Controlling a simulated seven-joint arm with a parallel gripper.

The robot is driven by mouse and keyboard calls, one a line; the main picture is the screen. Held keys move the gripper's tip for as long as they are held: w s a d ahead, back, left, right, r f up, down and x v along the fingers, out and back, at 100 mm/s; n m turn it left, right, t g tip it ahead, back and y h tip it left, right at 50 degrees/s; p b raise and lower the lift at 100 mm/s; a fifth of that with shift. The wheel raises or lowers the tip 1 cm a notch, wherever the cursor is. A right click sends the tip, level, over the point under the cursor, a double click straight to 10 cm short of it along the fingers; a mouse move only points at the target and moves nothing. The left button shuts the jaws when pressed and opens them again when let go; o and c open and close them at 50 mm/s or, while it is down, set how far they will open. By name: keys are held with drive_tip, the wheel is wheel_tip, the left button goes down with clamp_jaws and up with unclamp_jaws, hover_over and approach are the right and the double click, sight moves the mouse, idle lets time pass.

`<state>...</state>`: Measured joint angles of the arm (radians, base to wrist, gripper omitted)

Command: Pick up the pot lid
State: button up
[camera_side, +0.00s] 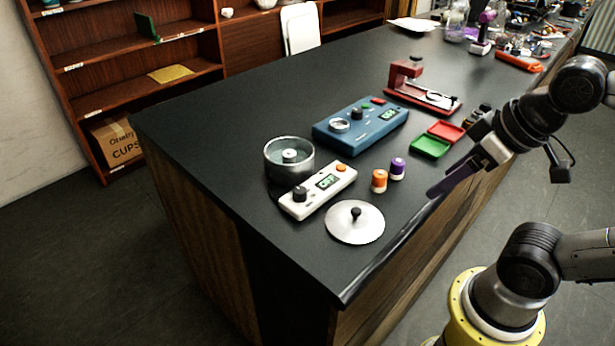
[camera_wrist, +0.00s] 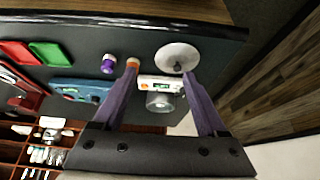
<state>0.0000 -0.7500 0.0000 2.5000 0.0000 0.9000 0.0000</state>
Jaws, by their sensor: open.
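The pot lid (camera_side: 355,222) is a round silver disc with a dark knob, lying flat on the black table near its front edge. It also shows in the wrist view (camera_wrist: 177,58), knob up, beyond the fingertips. My gripper (camera_side: 440,188) is open and empty, above the table's front edge to the right of the lid and apart from it. In the wrist view its two purple fingers (camera_wrist: 160,70) are spread wide. The metal pot (camera_side: 289,158) stands on the table behind the lid, beside a white control unit (camera_side: 318,190) with a green display and black knob.
An orange-topped jar (camera_side: 379,181) and a purple-topped jar (camera_side: 397,168) stand between the lid and my gripper's side. A blue device (camera_side: 362,122), green tray (camera_side: 430,146), red tray (camera_side: 446,131) and red press (camera_side: 405,75) sit farther back. The table's left part is clear.

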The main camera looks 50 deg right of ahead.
drive_tip(key=shift+c, duration=0.5)
drive_tip(key=w+r+m+g, duration=0.2)
drive_tip(key=w+r+m, duration=0.15)
drive_tip(key=m, duration=1.05)
drive_tip(key=m+g+h, duration=0.1)
drive_tip(key=m+g, duration=0.3)
drive_tip(key=m, duration=0.2)
hover_over(356, 209)
drive_tip(key=a, duration=0.1)
wheel_tip(356, 209, down, 10)
drive_tip(key=r, duration=0.1)
drive_tip(key=shift+s+d+f, duration=0.1)
drive_tip(key=shift+d+f, duration=0.1)
drive_tip(key=shift+f, duration=1.4)
drive_tip(key=shift+d+f, duration=0.2)
drive_tip(key=shift+f, duration=1.4)
